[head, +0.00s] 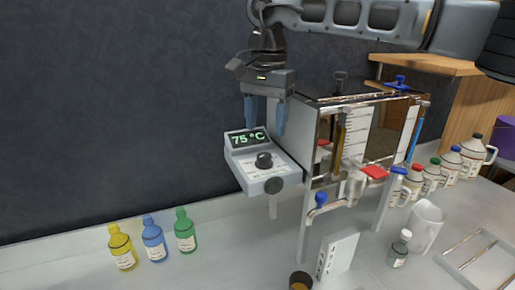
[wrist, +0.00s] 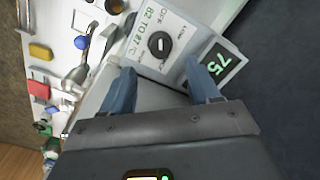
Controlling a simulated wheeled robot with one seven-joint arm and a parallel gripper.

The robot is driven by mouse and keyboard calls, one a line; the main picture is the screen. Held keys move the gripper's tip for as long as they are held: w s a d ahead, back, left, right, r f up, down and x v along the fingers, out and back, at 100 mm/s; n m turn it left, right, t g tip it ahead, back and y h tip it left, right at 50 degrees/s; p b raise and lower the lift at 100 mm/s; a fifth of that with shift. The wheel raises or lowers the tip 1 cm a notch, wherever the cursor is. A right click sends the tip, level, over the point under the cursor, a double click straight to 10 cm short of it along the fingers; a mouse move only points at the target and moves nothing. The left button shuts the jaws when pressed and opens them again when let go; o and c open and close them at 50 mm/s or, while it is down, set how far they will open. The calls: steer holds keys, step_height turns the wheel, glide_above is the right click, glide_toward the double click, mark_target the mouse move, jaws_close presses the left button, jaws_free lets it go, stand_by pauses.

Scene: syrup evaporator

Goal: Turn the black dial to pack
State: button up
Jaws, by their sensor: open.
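The black dial (head: 264,160) sits on the sloped face of the white control box (head: 249,182), below a display (head: 248,138) that reads 75 °C. My gripper (head: 265,132) points down, open and empty, above and behind the dial near the display. Its blue fingers (wrist: 163,82) are apart and do not touch the dial.
The evaporator (head: 362,125) with glass panels and taps stands right of the box. Yellow (head: 122,248), blue (head: 154,240) and green (head: 185,232) bottles stand at the left.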

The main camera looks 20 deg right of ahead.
mark_target(264, 155)
steer(key=shift+a+f+p, duration=0.15)
steer(key=shift+f+p, duration=0.35)
steer(key=shift+f, duration=3.05)
steer(key=c, duration=1)
